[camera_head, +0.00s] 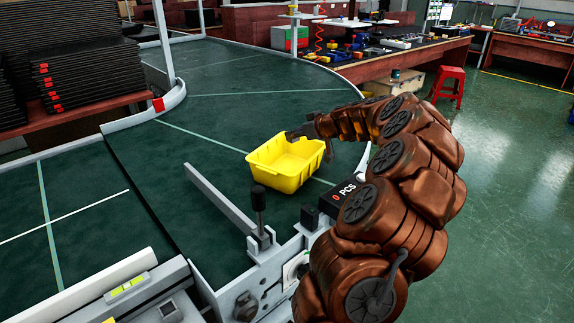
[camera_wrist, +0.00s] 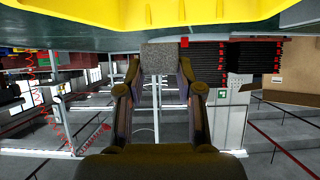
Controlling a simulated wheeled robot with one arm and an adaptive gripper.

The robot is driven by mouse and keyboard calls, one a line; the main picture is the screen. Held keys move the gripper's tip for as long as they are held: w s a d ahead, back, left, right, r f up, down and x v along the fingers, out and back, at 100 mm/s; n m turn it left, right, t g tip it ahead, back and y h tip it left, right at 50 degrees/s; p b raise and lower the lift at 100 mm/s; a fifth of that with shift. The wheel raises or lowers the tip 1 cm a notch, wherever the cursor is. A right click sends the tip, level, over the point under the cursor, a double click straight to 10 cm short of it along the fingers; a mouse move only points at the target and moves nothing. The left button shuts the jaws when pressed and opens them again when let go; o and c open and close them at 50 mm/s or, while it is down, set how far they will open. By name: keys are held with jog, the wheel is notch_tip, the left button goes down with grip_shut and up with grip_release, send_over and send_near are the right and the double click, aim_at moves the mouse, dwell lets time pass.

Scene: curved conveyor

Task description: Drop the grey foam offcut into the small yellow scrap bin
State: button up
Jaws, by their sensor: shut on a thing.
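The small yellow scrap bin (camera_head: 283,176) stands on the green curved conveyor, its open top facing up. Its yellow side also fills the top of the wrist view (camera_wrist: 160,14). My gripper (camera_head: 298,133) is at the bin's far rim, at about the bin's upper right in the head view. In the wrist view my gripper (camera_wrist: 160,75) is shut on the grey foam offcut (camera_wrist: 159,56), a speckled grey block between the fingertips. I cannot make out the foam in the head view. Whether it is over the bin's opening, I cannot tell.
A metal guide bar (camera_head: 219,198) and a black-knobbed lever (camera_head: 259,212) stand in front of the bin. A counter box marked "0 PCS" (camera_head: 345,191) is at the conveyor's edge. Stacked black trays (camera_head: 85,70) are at left. The conveyor behind the bin is clear.

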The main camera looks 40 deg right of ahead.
jog(key=shift+a+f, duration=0.1)
jog(key=shift+f, duration=2)
jog(key=o, duration=0.9)
jog(key=shift+o, duration=0.2)
jog(key=v, duration=1.2)
